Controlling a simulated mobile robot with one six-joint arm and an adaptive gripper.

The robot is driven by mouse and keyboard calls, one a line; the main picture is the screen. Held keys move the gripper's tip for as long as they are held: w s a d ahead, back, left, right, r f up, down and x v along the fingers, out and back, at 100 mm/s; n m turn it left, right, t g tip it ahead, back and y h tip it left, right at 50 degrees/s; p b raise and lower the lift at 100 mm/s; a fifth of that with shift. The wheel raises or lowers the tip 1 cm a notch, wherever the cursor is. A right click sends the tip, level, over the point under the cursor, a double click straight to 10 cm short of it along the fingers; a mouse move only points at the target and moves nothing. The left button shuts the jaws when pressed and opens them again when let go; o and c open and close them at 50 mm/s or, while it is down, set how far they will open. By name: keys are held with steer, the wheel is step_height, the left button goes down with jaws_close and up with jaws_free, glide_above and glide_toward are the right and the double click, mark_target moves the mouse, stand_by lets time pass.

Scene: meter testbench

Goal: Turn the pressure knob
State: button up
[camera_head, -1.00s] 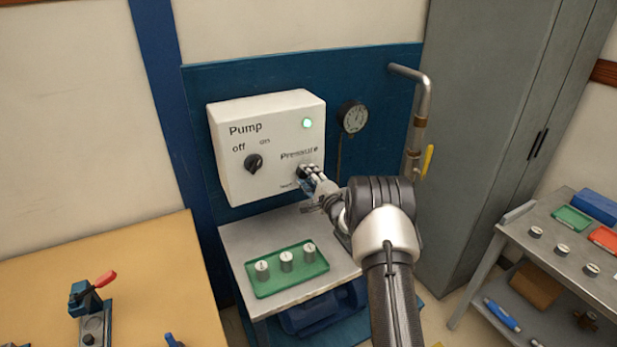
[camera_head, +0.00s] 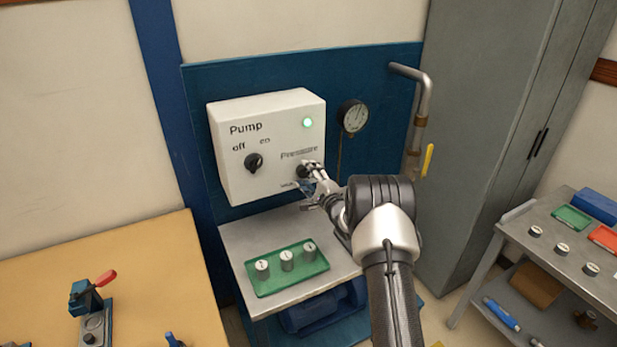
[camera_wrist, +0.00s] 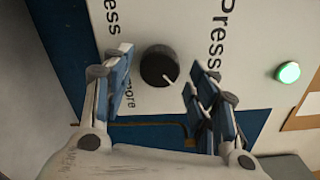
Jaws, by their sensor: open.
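The pressure knob (camera_wrist: 160,66) is a round black dial with a white pointer line on the white pump box (camera_head: 235,180). In the wrist view it sits between and a little beyond the fingertips of my gripper (camera_wrist: 160,78), with a gap on both sides. The pointer aims toward the lower right in that view. In the head view my gripper (camera_head: 310,182) is at the box's lower right, partly hiding the knob (camera_head: 302,171). The fingers are open and hold nothing.
The pump's off/on switch (camera_head: 254,163) and a lit green lamp (camera_head: 308,123) share the box. A round gauge (camera_head: 354,116) hangs to its right. Below, a green tray (camera_head: 290,284) holds three metal weights. A pipe (camera_head: 421,105) with a yellow lever stands at the right.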

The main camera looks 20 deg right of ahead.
steer(key=shift+s, duration=0.1)
steer(key=s, duration=1.2)
steer(key=shift+d, duration=0.2)
steer(key=shift+w, duration=0.1)
